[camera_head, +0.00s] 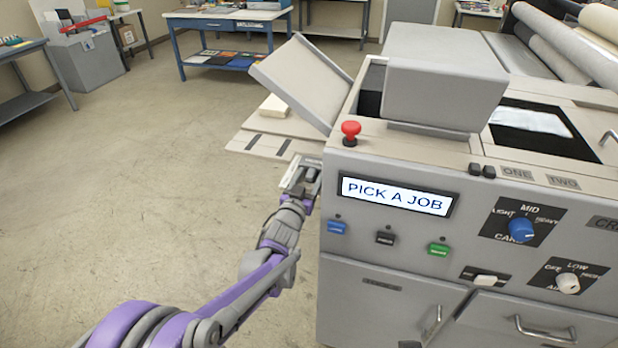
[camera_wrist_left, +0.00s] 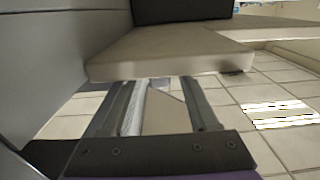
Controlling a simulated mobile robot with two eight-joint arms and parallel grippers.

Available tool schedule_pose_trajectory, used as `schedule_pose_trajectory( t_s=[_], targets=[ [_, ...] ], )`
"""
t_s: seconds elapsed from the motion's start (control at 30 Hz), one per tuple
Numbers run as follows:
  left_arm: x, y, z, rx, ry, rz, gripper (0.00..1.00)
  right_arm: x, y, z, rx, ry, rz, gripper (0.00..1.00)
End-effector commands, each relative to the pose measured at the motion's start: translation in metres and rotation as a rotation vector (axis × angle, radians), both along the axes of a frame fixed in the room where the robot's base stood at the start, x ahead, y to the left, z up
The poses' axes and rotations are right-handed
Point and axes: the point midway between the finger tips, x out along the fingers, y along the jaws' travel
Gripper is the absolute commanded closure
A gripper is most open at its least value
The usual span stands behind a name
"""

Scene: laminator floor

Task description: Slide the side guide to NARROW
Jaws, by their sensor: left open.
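The laminator's side tray (camera_head: 262,143) sticks out from the machine's left side, pale with dark stripes. A small cream block (camera_head: 274,107) sits at its far part, under a raised tilted panel (camera_head: 300,78); I cannot tell whether this block is the side guide. My left gripper (camera_head: 301,170) is at the tray's near edge, beside the machine's front corner. In the left wrist view the gripper (camera_wrist_left: 160,88) has its two fingers apart, pointing at a beige slab edge (camera_wrist_left: 165,66). No held thing is clear between them. No NARROW marking is readable.
The laminator's front (camera_head: 400,240) stands close on the right, with a display (camera_head: 396,196) reading PICK A JOB, a red knob (camera_head: 350,133), coloured buttons and dials. Open floor (camera_head: 130,180) lies left. A blue-framed table (camera_head: 226,40) stands farther back.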

Motion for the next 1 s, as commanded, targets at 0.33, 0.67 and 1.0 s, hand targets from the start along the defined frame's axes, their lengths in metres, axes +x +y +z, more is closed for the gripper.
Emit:
schedule_pose_trajectory(
  t_s=[0.33,0.67,1.0],
  targets=[
    [-0.041,0.014,-0.001,0.0,0.0,0.0,0.4,-0.001,0.0,-0.007,0.0,0.002,0.0,0.5],
    [-0.094,0.031,0.0,0.0,0.0,0.001,0.4,-0.002,0.0,-0.012,0.0,0.004,0.0,0.5],
    [-0.103,0.034,0.0,0.0,0.0,0.0,0.4,-0.002,0.0,-0.013,0.0,0.004,0.0,0.5]
  ],
)
